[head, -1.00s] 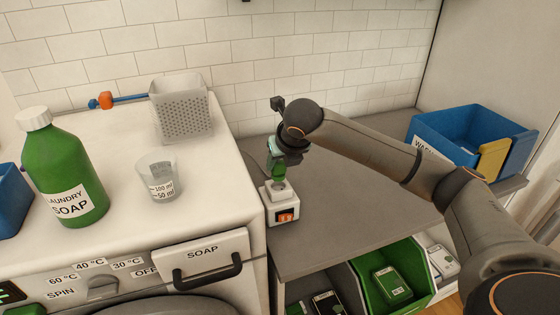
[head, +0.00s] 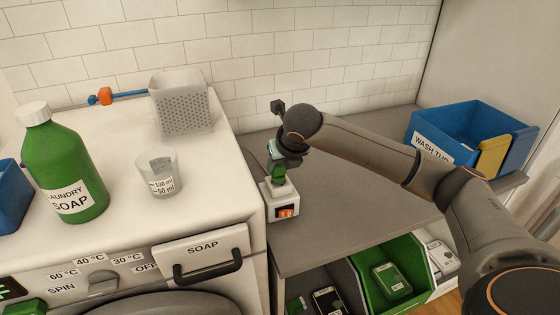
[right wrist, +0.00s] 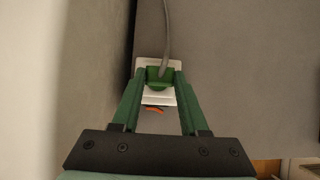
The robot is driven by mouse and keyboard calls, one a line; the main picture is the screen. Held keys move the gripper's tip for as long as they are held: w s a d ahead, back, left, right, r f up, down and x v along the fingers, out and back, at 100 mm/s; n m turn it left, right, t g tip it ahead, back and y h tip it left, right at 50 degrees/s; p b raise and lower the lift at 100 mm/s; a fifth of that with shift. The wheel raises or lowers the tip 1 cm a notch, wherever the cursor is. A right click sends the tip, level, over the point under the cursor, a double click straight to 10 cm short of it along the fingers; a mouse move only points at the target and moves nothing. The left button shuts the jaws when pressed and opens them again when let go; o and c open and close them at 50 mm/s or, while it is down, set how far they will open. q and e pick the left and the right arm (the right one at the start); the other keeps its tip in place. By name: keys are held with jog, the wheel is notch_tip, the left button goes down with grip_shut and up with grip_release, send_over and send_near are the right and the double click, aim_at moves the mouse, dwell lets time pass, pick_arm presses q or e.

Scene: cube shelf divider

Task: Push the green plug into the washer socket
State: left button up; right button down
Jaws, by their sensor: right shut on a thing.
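The green plug (head: 278,172) is held in my right gripper (head: 279,166), right at the top of the white socket (head: 284,204) with its orange switch. In the right wrist view the green plug (right wrist: 159,75) sits between the fingertips of my right gripper (right wrist: 160,80), and a grey cable runs up from it. The white socket (right wrist: 160,97) shows below and around the plug there. The plug looks upright and meets the socket top; how deep its pins sit is hidden. My left gripper is not in view.
The white washer (head: 215,215) stands close to the left of the socket, with a green soap bottle (head: 65,170), measuring cup (head: 158,172) and grey basket (head: 182,105) on top. A blue tub (head: 465,130) is at the right. The grey counter (head: 350,200) between is clear.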

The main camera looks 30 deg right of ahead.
aim_at(280, 170)
jog(key=shift+f, duration=1.05)
jog(key=shift+c, duration=1.7)
grip_release()
jog(key=shift+v, duration=2.55)
jog(key=v, duration=1.2)
jog(key=shift+r, duration=0.25)
jog(key=shift+s, duration=0.2)
